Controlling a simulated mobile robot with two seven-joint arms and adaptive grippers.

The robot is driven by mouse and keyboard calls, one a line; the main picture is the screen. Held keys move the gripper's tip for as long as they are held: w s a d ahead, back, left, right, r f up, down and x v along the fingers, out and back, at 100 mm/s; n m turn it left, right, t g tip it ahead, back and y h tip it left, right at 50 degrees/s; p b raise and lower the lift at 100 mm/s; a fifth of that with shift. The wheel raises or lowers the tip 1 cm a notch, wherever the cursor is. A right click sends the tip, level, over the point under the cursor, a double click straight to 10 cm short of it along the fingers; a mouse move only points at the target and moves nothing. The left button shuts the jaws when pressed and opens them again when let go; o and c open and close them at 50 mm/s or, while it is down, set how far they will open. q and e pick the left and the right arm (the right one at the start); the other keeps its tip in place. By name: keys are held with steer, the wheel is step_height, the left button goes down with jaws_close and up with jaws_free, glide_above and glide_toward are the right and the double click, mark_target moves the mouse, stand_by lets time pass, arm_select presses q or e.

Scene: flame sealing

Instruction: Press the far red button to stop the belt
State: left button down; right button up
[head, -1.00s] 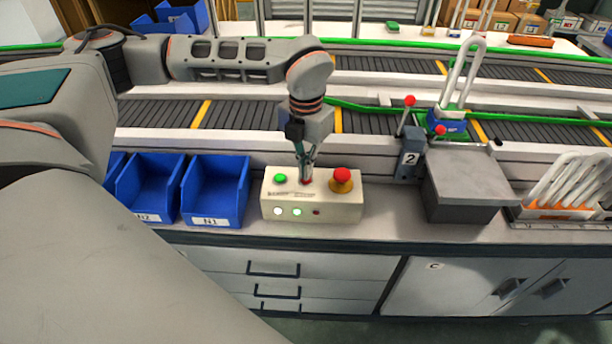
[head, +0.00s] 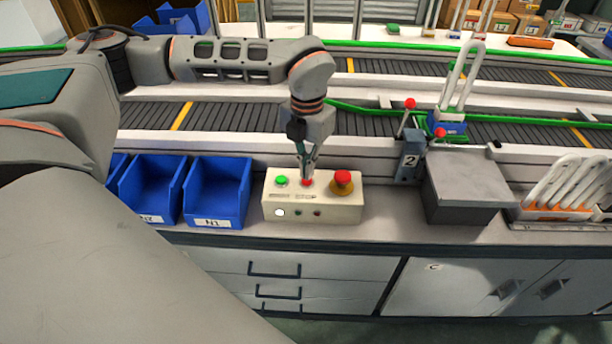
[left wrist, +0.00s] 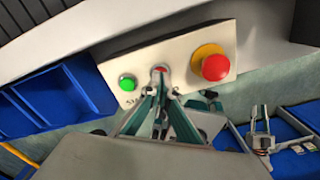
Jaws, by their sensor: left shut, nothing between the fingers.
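A cream control box (head: 345,212) stands on the counter. On its top are a green button (head: 281,181), a small red button (head: 307,183) in the middle and a large red mushroom button (head: 343,178) on a yellow base at the right. My left gripper (head: 306,178) points down, shut and empty, with its tips at the small red button. In the left wrist view, the tips partly cover the small red button (left wrist: 160,69); whether it is pushed in is hard to see. The mushroom button (left wrist: 215,67) is clear of the fingers.
Blue bins (head: 217,191) stand left of the box. A grey block (head: 465,188) and a rack of white handles (head: 565,185) are to the right. Behind run the near belt (head: 240,117) and a far belt (head: 400,72). A post labelled 2 (head: 409,162) carries a red-knobbed lever.

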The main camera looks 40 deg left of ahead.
arm_select(q)
steer(key=shift+r+p, duration=0.3)
steer(key=shift+r, duration=0.45)
steer(key=shift+r+p, duration=0.6)
steer(key=shift+r, duration=0.5)
step_height(320, 180, up, 3)
steer(key=p, duration=0.2)
steer(key=shift+p, duration=0.4)
